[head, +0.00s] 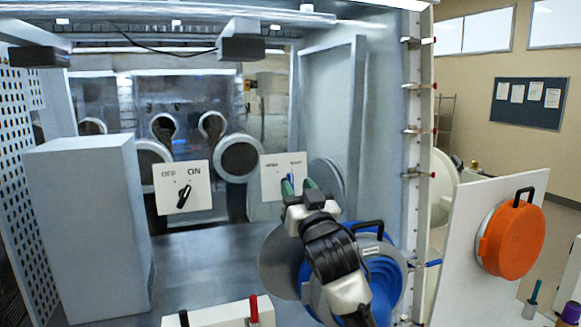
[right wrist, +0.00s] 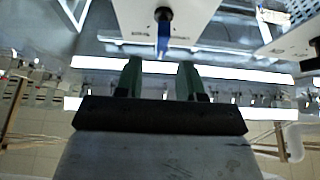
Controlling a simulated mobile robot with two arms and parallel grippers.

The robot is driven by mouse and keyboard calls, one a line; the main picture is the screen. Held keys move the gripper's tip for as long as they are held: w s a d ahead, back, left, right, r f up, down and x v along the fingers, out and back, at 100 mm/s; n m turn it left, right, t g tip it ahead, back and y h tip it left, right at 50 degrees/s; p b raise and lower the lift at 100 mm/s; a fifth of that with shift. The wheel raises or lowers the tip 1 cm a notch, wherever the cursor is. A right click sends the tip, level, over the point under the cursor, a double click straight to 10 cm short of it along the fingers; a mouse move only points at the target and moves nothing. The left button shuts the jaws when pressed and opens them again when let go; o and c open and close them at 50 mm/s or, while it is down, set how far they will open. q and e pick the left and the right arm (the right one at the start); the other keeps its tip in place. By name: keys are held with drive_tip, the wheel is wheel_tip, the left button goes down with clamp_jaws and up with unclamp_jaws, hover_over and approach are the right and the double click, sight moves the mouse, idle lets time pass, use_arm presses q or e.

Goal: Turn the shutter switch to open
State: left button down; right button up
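The shutter switch is a white plate (head: 271,176) on the back wall, with two small labels that are hard to read. Its blue handle (head: 292,179) points roughly upright, partly hidden by my right gripper. My right gripper (head: 298,187) is in front of the plate with its two green fingers apart, one on each side of the handle in the head view. In the right wrist view, the blue handle (right wrist: 163,38) hangs from a dark knob ahead of the open fingers (right wrist: 159,78), roughly between them, with nothing gripped. My left gripper does not show.
A second white switch plate (head: 183,186), marked OFF and ON, has a black handle. A large grey box (head: 90,215) stands at left. A blue round port (head: 385,285) and an orange round cover (head: 512,240) are at right. The middle floor is clear.

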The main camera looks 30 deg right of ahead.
sight(291, 178)
drive_tip(key=shift+p+x, duration=0.9)
drive_tip(key=shift+x, duration=1.5)
drive_tip(key=shift+f, duration=0.1)
clamp_jaws()
